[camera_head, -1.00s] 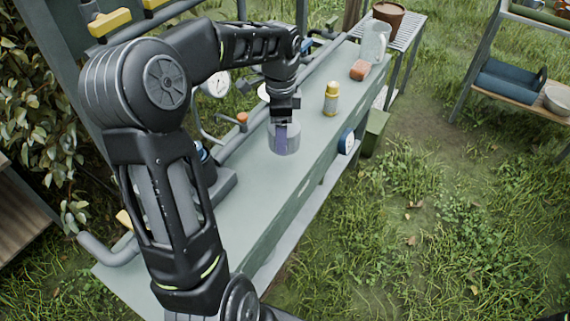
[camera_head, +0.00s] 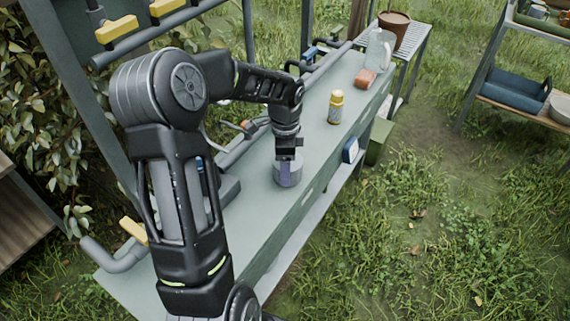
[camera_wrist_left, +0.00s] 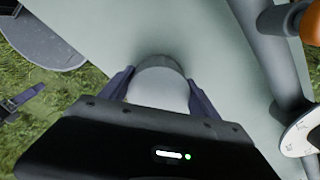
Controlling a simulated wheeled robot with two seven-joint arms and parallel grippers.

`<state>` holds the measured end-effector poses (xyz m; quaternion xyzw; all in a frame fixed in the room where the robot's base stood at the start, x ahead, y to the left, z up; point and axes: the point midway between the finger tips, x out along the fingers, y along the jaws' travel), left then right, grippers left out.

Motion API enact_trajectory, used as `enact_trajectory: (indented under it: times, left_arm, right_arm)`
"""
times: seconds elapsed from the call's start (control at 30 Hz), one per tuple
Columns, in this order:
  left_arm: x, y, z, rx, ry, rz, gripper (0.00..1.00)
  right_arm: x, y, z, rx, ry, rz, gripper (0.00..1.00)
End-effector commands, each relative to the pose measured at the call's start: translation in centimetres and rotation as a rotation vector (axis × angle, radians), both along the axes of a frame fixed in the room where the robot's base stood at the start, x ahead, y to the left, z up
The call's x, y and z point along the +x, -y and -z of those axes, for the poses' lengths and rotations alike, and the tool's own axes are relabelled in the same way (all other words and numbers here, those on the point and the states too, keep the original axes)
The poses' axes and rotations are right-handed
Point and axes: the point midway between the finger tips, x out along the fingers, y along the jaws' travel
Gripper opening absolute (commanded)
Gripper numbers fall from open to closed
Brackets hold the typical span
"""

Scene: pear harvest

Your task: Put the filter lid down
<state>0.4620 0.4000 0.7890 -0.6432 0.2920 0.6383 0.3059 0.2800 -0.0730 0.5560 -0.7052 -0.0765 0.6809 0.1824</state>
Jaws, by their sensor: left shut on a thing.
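The filter lid (camera_head: 290,176) is a short, round grey cylinder on or just above the pale green bench top (camera_head: 262,213); I cannot tell whether it touches. My left gripper (camera_head: 285,168) comes down on it from above and is shut around it. In the left wrist view the lid (camera_wrist_left: 160,85) sits between the two fingers of my left gripper (camera_wrist_left: 160,88). My right gripper is not in view.
Pipes with yellow handles (camera_head: 116,29) run along the left side. The bench near the lid is clear.

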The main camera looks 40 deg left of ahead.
Motion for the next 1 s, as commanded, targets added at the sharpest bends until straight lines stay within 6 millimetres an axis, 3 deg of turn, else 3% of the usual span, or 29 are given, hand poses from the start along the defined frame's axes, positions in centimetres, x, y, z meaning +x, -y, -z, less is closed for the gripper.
enact_trajectory:
  times: [0.37, 0.4, 0.63, 1.0]
  left_arm:
    - [0.03, 0.01, 0.49, 0.0, 0.001, 0.0, 0.3]
    - [0.03, 0.01, 0.4, 0.0, 0.001, 0.0, 0.73]
    - [0.02, 0.02, 0.36, 0.0, 0.001, 0.0, 0.92]
    - [0.03, -0.02, -0.17, 0.001, 0.002, 0.0, 0.93]
  right_arm:
    - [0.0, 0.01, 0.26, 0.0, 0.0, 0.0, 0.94]
    - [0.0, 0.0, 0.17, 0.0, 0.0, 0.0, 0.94]
    - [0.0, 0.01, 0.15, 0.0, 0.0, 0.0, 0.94]
    - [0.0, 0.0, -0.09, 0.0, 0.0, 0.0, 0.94]
